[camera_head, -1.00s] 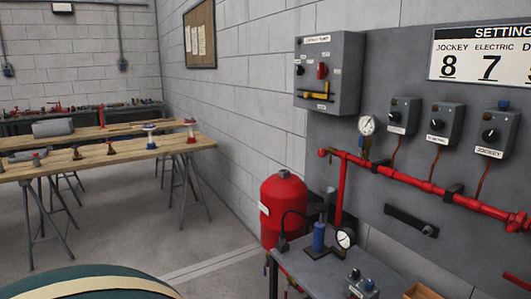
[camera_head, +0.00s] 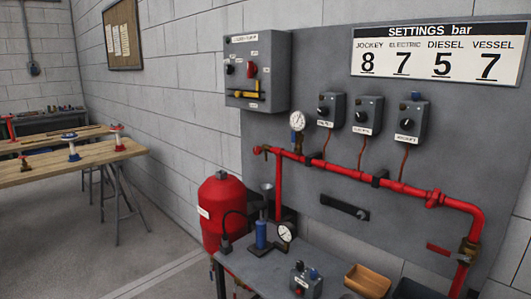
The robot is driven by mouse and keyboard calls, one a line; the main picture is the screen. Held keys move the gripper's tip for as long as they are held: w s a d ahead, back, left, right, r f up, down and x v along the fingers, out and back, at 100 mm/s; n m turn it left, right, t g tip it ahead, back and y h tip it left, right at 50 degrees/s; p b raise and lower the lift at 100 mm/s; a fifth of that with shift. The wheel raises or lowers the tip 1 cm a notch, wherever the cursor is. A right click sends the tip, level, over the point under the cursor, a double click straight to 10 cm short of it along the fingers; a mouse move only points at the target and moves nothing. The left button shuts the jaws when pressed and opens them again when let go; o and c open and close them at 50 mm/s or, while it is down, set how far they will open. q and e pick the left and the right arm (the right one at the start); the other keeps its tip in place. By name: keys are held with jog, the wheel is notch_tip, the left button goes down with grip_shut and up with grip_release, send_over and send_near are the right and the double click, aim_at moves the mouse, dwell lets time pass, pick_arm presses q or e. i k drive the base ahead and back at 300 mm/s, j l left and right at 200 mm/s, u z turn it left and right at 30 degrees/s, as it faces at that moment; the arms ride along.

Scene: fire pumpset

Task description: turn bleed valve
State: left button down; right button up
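A red pipe (camera_head: 345,168) runs along the grey wall panel and bends down at the right. On its downward leg sits a brass valve body (camera_head: 467,250) with a red lever (camera_head: 438,249) pointing left. A small red fitting (camera_head: 259,150) is at the pipe's left end. I cannot tell which of these is the bleed valve. A round pressure gauge (camera_head: 297,121) stands on the pipe near that left end. Neither of my grippers is in view.
A grey bench (camera_head: 258,275) below the panel holds a second gauge (camera_head: 286,232), a blue cylinder (camera_head: 261,235), a small switch box (camera_head: 306,281) and a wooden tray (camera_head: 368,280). A red tank (camera_head: 220,208) stands left of it. Floor (camera_head: 75,250) is clear at left.

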aim_at(257, 150)
jog(key=z, duration=1)
jog(key=j+z, duration=0.95)
jog(key=z, duration=0.15)
jog(key=j+z, duration=0.2)
jog(key=j, duration=0.15)
jog(key=k+j+z, duration=0.15)
jog(key=j, duration=0.2)
jog(key=k+j+z, duration=0.2)
jog(key=j, duration=0.15)
jog(key=k+j, duration=0.1)
jog(key=j, duration=0.25)
jog(key=k+j+z, duration=0.1)
jog(key=j, duration=0.2)
jog(key=k+j, duration=0.1)
jog(key=j, duration=0.25)
jog(key=z, duration=0.05)
